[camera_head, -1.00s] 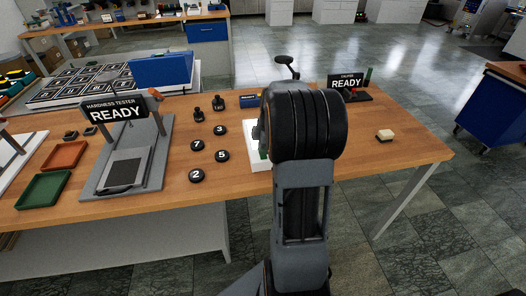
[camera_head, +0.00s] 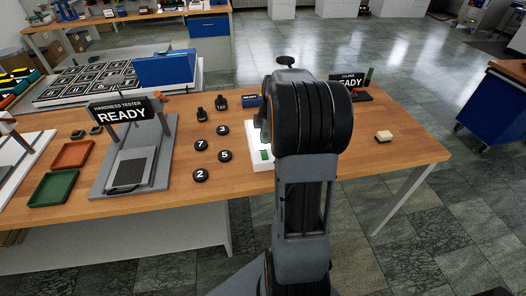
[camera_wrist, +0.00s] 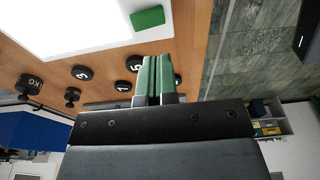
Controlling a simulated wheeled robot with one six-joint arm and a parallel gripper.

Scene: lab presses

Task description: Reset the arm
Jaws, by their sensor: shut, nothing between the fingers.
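My arm rises in front of the wooden table (camera_head: 400,155) in the head view and hides part of what stands behind it; my gripper is hidden there. In the wrist view my gripper (camera_wrist: 153,62) shows with its two green-faced fingers together and nothing between them. It is over the table's edge area, with a white device with a green pad (camera_wrist: 148,18) and several black numbered discs (camera_wrist: 83,73) beyond the fingertips. The white device also shows partly in the head view (camera_head: 258,172), left of my arm.
A hardness tester (camera_head: 125,155) reading READY stands on the left, beside red (camera_head: 73,154) and green (camera_head: 54,187) trays. A caliper stand (camera_head: 350,84) is behind my arm. A small pale block (camera_head: 383,137) lies on the right. The table's right part is mostly clear.

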